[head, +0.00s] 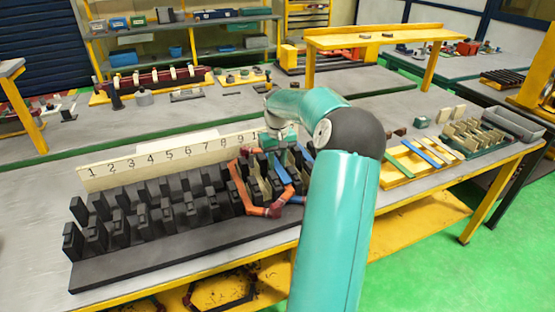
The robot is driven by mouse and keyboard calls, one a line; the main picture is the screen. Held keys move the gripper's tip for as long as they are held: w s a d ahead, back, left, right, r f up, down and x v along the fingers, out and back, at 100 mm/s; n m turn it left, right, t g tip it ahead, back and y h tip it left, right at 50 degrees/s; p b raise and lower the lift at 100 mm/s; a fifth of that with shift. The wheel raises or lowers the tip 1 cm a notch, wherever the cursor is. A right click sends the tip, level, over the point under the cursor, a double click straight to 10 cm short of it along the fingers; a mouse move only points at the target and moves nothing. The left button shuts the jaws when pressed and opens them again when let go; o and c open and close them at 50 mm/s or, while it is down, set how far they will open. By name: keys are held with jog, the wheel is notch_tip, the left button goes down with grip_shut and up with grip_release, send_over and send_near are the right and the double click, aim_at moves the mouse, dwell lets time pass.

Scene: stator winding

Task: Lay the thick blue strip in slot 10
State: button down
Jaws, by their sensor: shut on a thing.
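The black slotted stator block (160,245) lies along the front of the bench, with a numbered cream board (130,175) behind it. Numbers 1 to 9 show; my arm cuts off the label after 9. My gripper (277,152) is low over the right end of the block, partly hidden by my arm. It is shut on a blue strip (281,169) that slants down among the slots there. I cannot tell whether the strip lies in a slot. An orange-red coil (240,188) sits around the slots just left of it.
A second blue piece (306,153) shows beside my arm. A yellow rack (395,181) at the right holds green, blue and cream strips. A green tray with cream dividers (478,135) and a grey bin (512,123) stand farther right. My arm hides the block's right end.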

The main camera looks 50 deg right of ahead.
jog(key=shift+f, duration=0.45)
dwell(0.9)
jog(key=c, duration=1.1)
grip_release()
jog(key=shift+o, duration=0.2)
jog(key=shift+r, duration=0.9)
notch_tip(320, 180, up, 7)
jog(key=shift+r, duration=0.15)
notch_tip(320, 180, up, 14)
send_over(277, 166)
jog(key=shift+s, duration=0.1)
dwell(0.3)
